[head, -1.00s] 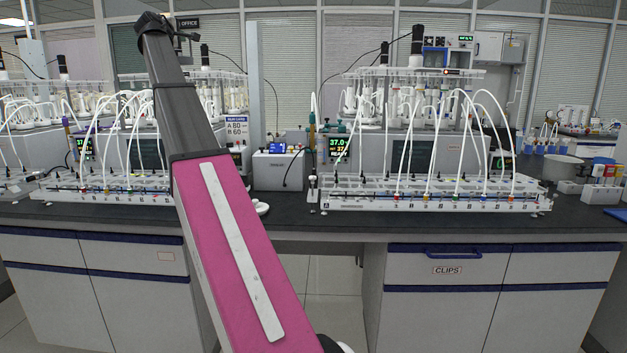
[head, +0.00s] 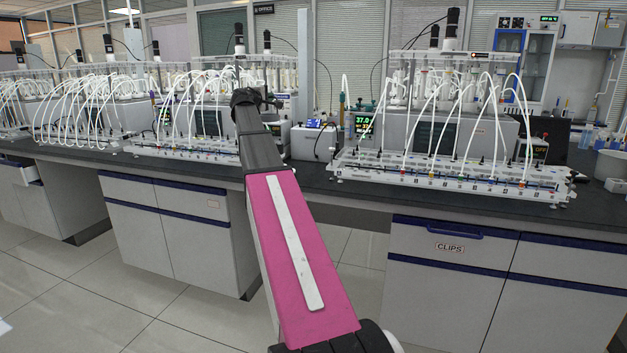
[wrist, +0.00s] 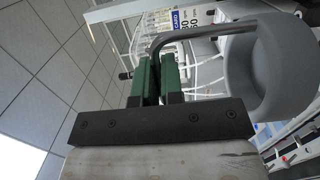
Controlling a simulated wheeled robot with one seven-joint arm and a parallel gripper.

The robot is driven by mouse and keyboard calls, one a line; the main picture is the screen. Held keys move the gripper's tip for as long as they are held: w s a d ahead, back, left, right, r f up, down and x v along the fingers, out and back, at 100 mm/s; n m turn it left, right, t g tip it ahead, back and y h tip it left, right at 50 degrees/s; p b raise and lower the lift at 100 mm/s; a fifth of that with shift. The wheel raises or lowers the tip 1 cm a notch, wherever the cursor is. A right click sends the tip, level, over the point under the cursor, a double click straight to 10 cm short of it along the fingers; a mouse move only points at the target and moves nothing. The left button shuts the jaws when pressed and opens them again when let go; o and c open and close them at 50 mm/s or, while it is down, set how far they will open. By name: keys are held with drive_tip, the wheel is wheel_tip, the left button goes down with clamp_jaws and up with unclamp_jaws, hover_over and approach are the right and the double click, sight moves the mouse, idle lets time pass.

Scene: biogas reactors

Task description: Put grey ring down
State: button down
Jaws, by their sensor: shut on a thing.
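In the wrist view my gripper (wrist: 158,78) has two green fingers close together, shut on the bent grey rod of the grey ring (wrist: 285,68). The thick, smooth ring hangs off to the right of the fingers, held in the air. In the head view my arm reaches away over the bench, and its dark far end is in front of the left equipment. The fingers and the ring cannot be made out there.
The dark bench (head: 310,180) carries a left reactor rig (head: 190,150) and a right reactor rig (head: 450,180), both with looping white tubes. A drawer labelled CLIPS (head: 450,247) is below. Grey floor is clear at left.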

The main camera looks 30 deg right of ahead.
drive_tip(key=shift+m+g+h, duration=0.3)
drive_tip(key=shift+m+g, duration=0.1)
drive_tip(key=shift+g, duration=0.1)
drive_tip(key=shift+s+d+f, duration=1.95)
drive_tip(key=shift+d+f, duration=0.4)
drive_tip(key=shift+f, duration=1.65)
drive_tip(key=shift+s+d+f, duration=1.9)
drive_tip(key=shift+d+f, duration=0.4)
drive_tip(key=shift+f, duration=1.75)
drive_tip(key=shift+s+d+f, duration=1.95)
drive_tip(key=shift+d+f, duration=0.4)
drive_tip(key=shift+f, duration=1.65)
drive_tip(key=shift+f, duration=0.15)
drive_tip(key=c, duration=1.3)
unclamp_jaws()
drive_tip(key=shift+o, duration=0.2)
